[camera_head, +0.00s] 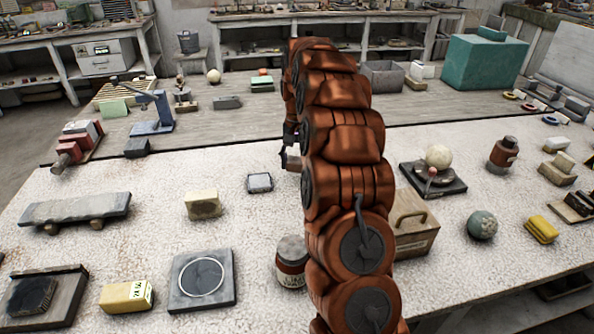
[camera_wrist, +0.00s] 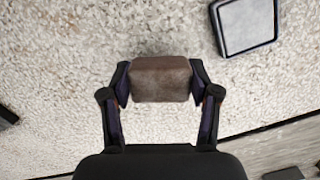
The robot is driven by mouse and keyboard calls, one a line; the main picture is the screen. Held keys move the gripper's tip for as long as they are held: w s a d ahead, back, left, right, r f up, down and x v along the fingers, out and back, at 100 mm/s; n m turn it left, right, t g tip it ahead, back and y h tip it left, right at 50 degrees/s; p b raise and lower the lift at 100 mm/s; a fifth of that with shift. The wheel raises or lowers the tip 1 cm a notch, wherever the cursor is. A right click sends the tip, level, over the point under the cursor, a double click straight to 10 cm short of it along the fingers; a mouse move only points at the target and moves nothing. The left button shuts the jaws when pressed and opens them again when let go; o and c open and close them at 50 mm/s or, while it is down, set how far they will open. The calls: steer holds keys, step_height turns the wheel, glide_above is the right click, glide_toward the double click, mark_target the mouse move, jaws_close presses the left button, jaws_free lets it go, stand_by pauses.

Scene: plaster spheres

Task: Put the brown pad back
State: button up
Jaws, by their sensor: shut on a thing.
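The brown pad (camera_wrist: 160,72) is a small brown block in the middle of the wrist view. My gripper (camera_wrist: 160,82) is shut on it, with one finger against each side. The pale speckled table top shows behind the pad; I cannot tell how high above it the pad is. In the head view my gripper (camera_head: 290,152) is partly hidden by my arm, over the back part of the speckled table (camera_head: 232,230).
A small dark tile with a pale top (camera_head: 260,183) lies left of my gripper. A yellow sponge-like block (camera_head: 203,204), a labelled jar (camera_head: 291,262) and a wooden box with a handle (camera_head: 415,240) stand nearer. Clear table lies around the tile.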

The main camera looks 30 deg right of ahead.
mark_target(297, 172)
step_height(297, 172, down, 3)
steer(key=shift+r+p, duration=0.15)
steer(key=shift+p, duration=0.2)
steer(key=shift+f, duration=0.35)
steer(key=shift+f, duration=0.1)
steer(key=o, duration=1.2)
steer(key=shift+o, duration=0.2)
steer(key=shift+w+d+r+b, duration=0.15)
steer(key=shift+w+r+b, duration=0.1)
steer(key=shift+r, duration=1.75)
steer(key=shift+w+d+r+b, duration=0.1)
steer(key=shift+d+r+b, duration=0.15)
steer(key=shift+r, duration=1.8)
steer(key=shift+w+d+r+b, duration=0.1)
steer(key=shift+w+r+b, duration=0.15)
steer(key=shift+r, duration=1.75)
steer(key=shift+s, duration=0.1)
